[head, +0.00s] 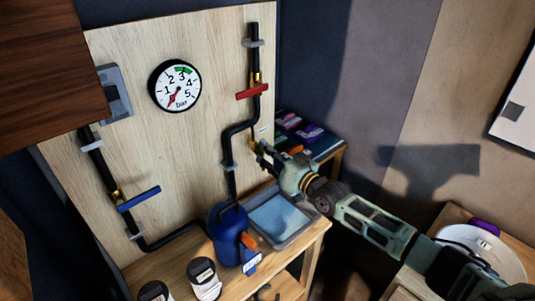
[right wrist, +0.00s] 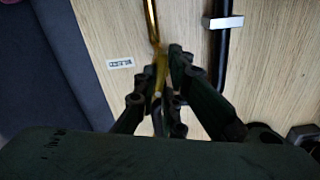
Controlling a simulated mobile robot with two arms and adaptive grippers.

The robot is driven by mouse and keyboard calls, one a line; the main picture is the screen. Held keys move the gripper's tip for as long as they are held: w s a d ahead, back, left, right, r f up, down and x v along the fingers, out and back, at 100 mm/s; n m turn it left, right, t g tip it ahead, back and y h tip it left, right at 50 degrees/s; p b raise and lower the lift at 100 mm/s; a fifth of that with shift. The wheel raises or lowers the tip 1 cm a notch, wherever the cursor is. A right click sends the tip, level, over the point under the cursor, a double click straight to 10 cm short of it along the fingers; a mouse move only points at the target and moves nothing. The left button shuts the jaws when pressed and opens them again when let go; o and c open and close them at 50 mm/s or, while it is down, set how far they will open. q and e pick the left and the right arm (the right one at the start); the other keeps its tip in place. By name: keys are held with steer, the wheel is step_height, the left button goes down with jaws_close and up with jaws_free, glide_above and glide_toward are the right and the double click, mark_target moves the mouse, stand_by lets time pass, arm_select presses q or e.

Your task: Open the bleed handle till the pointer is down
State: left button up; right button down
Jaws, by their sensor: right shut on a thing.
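The pressure gauge (head: 175,86) hangs on the wooden board in the head view. Its red pointer slants down and left, close to the 0 end of the scale. A green band marks the top near 3. My right gripper (head: 262,152) is at the board's right edge, shut on the yellow bleed handle (head: 254,146). In the right wrist view the fingers (right wrist: 168,80) close around the yellow handle (right wrist: 160,70), beside a small bleed label (right wrist: 120,63). The fingers partly hide the handle. My left gripper is not in view.
A red valve handle (head: 251,92) and a blue valve handle (head: 138,198) sit on black pipes. Below stand a blue container (head: 228,235), a tray (head: 308,237) of bluish water and white-labelled jars (head: 204,280). A side table (head: 325,150) holds coloured packets.

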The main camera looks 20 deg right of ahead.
steer(key=c, duration=1.8)
jaws_free()
steer(key=shift+c, duration=0.2)
steer(key=shift+s+d, duration=0.1)
steer(key=v, duration=1.1)
steer(key=shift+s, duration=0.4)
steer(key=shift+d, duration=0.1)
